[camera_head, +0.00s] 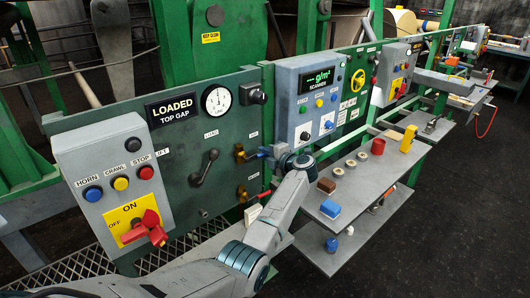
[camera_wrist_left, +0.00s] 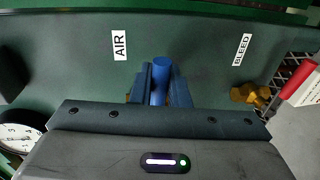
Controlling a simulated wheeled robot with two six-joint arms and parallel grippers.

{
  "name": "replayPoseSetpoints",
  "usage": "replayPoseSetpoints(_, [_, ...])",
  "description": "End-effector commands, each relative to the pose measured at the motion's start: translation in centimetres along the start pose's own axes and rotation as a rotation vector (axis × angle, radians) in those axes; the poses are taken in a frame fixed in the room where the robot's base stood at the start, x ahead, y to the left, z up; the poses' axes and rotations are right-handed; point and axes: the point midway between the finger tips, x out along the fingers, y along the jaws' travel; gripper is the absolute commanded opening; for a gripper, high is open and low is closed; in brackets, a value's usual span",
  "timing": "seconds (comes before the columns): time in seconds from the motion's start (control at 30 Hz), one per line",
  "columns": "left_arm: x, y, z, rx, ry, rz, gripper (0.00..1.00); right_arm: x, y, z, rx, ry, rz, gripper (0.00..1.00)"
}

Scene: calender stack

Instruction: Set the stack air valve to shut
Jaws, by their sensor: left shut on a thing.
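The air valve shows in the head view as a brass body (camera_head: 240,153) on the green panel, with a blue handle (camera_head: 256,154) running from it toward the right. My left gripper (camera_head: 270,153) is at that handle, and the arm partly hides it. In the left wrist view the blue handle (camera_wrist_left: 160,70) stands between the two fingers of my left gripper (camera_wrist_left: 161,90), which are shut on it. The AIR label (camera_wrist_left: 119,45) is on the panel just left of it. The brass valve body is mostly hidden behind the fingers there. My right gripper is in neither view.
The bleed valve (camera_wrist_left: 250,96), with a red handle (camera_wrist_left: 298,79), is to the right in the left wrist view. A black crank (camera_head: 205,167) and a gauge (camera_head: 217,101) are on the panel. A grey shelf (camera_head: 345,220) with small items stands right of my arm.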

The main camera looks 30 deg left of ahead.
Motion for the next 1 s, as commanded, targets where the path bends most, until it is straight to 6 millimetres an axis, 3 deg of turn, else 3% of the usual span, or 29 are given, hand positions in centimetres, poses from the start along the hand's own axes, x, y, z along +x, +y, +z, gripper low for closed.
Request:
replayPoseSetpoints(0.5, [0.03, -0.21, -0.02, 0.022, 0.005, -0.001, 0.0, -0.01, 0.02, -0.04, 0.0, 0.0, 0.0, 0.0])
replayPoseSetpoints(0.53, [0.03, -0.22, -0.02, 0.022, 0.005, -0.001, 0.17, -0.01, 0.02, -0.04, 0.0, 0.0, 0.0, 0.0])
replayPoseSetpoints(0.63, [0.02, -0.22, -0.02, 0.021, 0.005, -0.001, 0.35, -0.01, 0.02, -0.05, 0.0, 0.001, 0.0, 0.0])
replayPoseSetpoints(1.0, [-0.63, -0.34, 0.06, 0.019, 0.003, -0.001, 0.35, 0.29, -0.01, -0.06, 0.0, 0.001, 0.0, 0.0])
